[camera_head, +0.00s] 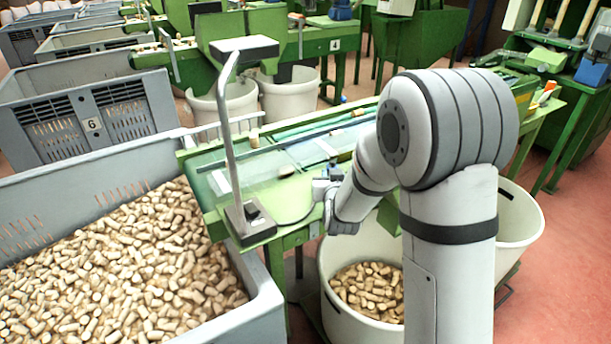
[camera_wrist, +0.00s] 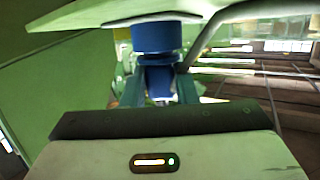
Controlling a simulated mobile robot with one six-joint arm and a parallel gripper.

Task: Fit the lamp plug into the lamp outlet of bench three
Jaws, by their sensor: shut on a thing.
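My gripper (camera_head: 322,188) is beside the front right part of the green bench (camera_head: 205,197). In the wrist view my gripper (camera_wrist: 158,92) is shut on a blue piece, which I take as the lamp plug (camera_wrist: 160,76). A wider blue cylinder, likely the lamp outlet (camera_wrist: 153,38), is in line just beyond it, against a pale green panel. I cannot tell whether the two touch or are joined.
A grey crate full of corks (camera_head: 268,305) stands at the left. A white bin with corks (camera_head: 335,308) stands below my gripper, close to the bench. Bench 4 (camera_head: 318,42) and more crates are behind. Red floor (camera_head: 565,260) is free at the right.

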